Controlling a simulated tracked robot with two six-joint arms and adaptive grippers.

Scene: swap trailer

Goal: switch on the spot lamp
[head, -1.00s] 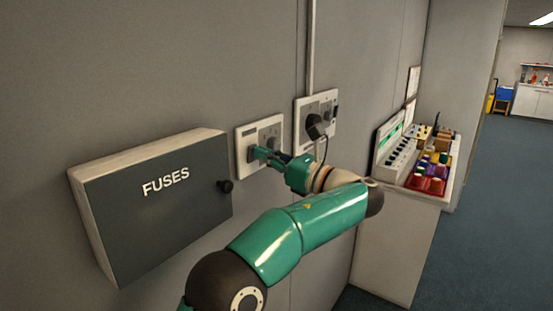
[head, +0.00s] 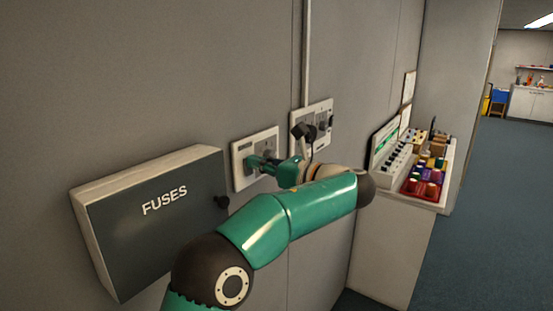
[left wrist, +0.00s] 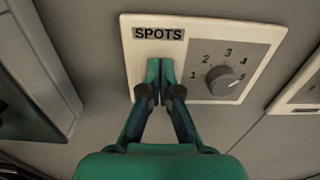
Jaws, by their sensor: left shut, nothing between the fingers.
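The white wall panel labelled SPOTS (left wrist: 200,22) fills the upper part of the left wrist view. It has a grey plate with a round dial (left wrist: 222,80) marked 1 to 5. The dial's mark appears to point to the lower right, near 5. In the head view the panel (head: 262,138) is on the wall right of the fuse box. My left gripper (left wrist: 160,68) is shut and empty, its fingertips in front of the panel's left part, below the label. They hide what is behind them; I cannot tell whether they touch. It also shows in the head view (head: 254,163).
A grey fuse box (head: 150,215) juts from the wall at the left. A second wall panel (head: 325,109), partly hidden by my arm, is to the right. Beyond it is a counter with a control unit (head: 388,147) and coloured containers (head: 424,181). Open floor lies at the right.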

